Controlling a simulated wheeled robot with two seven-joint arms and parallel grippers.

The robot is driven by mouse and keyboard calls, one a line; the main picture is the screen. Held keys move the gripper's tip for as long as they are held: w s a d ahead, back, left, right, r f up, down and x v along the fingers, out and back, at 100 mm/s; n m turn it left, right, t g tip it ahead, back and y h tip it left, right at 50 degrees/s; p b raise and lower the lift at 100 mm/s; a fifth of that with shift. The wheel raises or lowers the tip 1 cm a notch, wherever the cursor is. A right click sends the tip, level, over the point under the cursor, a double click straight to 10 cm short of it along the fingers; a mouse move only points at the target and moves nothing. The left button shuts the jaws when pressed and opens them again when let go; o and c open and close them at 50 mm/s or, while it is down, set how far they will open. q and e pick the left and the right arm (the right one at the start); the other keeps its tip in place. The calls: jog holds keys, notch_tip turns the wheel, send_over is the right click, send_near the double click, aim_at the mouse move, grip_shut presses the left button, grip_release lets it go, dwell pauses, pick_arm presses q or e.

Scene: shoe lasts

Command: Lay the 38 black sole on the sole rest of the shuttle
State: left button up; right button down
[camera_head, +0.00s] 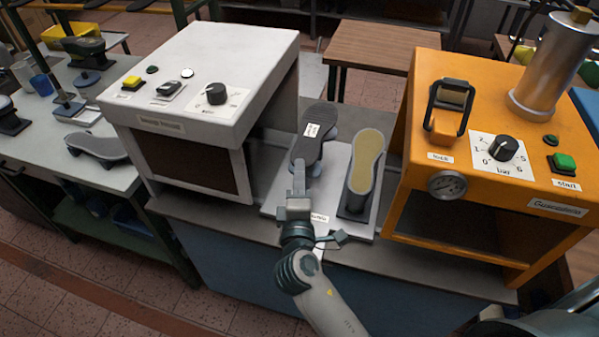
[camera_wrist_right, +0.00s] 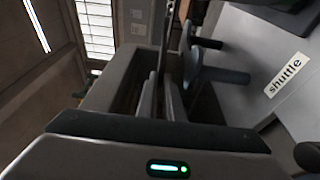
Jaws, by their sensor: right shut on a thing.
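The black sole (camera_head: 308,145) with a small white label extends from my right gripper over the left part of the shuttle; the label's number is too small to read. The shuttle (camera_head: 275,204) is a grey plate between the two machines, and its name tag shows in the right wrist view (camera_wrist_right: 286,75). My right gripper (camera_head: 299,178) is shut on the sole's near end. I cannot tell whether the sole touches the sole rest, which is hidden beneath it. My left gripper is out of view.
A yellow-topped, sole-shaped piece (camera_head: 367,160) stands on the shuttle's right side, close to the black sole. A white machine (camera_head: 205,75) stands left and an orange press (camera_head: 480,190) right. A grey sole (camera_head: 97,147) lies on the left bench.

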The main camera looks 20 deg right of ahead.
jog(key=shift+f, duration=0.1)
jog(key=shift+f+b, duration=1.55)
jog(key=shift+f, duration=0.2)
dwell(0.4)
jog(key=c, duration=1.3)
grip_release()
jog(key=shift+r, duration=0.1)
